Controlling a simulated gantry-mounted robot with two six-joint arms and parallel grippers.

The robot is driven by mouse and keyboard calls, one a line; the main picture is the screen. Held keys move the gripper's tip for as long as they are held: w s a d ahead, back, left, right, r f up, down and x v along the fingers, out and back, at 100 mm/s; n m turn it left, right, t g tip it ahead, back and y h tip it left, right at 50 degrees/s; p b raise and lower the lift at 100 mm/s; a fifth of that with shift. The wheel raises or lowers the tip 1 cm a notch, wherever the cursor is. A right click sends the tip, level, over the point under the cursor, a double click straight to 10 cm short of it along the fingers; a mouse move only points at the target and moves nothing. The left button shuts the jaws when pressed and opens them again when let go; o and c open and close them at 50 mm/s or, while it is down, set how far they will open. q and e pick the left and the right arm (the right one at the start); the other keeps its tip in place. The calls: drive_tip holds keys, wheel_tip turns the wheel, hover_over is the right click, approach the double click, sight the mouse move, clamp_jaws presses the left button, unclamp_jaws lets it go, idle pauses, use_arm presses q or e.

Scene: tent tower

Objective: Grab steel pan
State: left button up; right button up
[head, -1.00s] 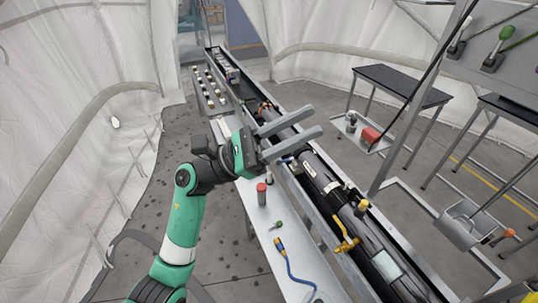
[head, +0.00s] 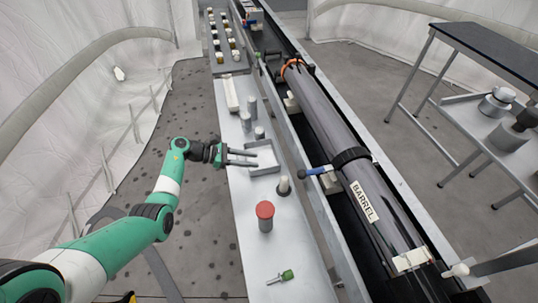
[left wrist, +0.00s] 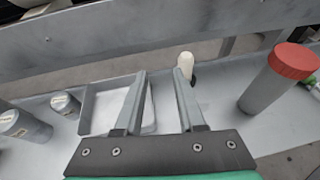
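The steel pan (head: 273,167) is a shallow, open grey tray on the long narrow bench. It also shows in the left wrist view (left wrist: 88,110), partly hidden behind my left finger. My left gripper (head: 257,158) is open and empty, with its fingers reaching over the left side of the pan in the head view. In the left wrist view (left wrist: 162,76) the left finger overlaps the pan and the right finger is beyond its right side. I cannot tell how high above the pan the fingers are. My right gripper is not in view.
A red-capped cylinder (head: 265,217) and a small white-topped peg (head: 284,186) stand near the pan. Several grey cylinders (head: 252,106) stand behind it. A green-handled tool (head: 286,275) lies in front. The long dark barrel (head: 365,205) runs along the right.

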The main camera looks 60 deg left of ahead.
use_arm(q)
drive_tip(key=n+y+b, duration=0.1)
drive_tip(key=n+b, duration=0.1)
drive_tip(key=b, duration=0.2)
approach(264, 169)
drive_tip(key=shift+s+d+f, duration=0.1)
drive_tip(key=shift+s+d, duration=0.1)
drive_tip(key=shift+s, duration=0.85)
drive_tip(key=shift+a+y, duration=0.3)
drive_tip(key=shift+w+a+r+p, duration=0.15)
drive_tip(key=shift+w+r+p, duration=0.05)
drive_tip(key=shift+r+p, duration=0.1)
drive_tip(key=b+x, duration=0.2)
drive_tip(key=x, duration=0.3)
drive_tip(key=shift+w+d+f+b, duration=0.2)
drive_tip(key=shift+d+b, duration=0.05)
drive_tip(key=shift+b, duration=0.05)
drive_tip(key=shift+w+t, duration=0.3)
drive_tip(key=shift+w, duration=0.15)
drive_tip(key=b+x, duration=0.3)
drive_tip(key=x, duration=0.1)
drive_tip(key=shift+w+d+f, duration=0.1)
drive_tip(key=shift+w+d, duration=0.05)
drive_tip(key=shift+w, duration=0.05)
drive_tip(key=shift+w+d, duration=0.1)
drive_tip(key=shift+w, duration=0.25)
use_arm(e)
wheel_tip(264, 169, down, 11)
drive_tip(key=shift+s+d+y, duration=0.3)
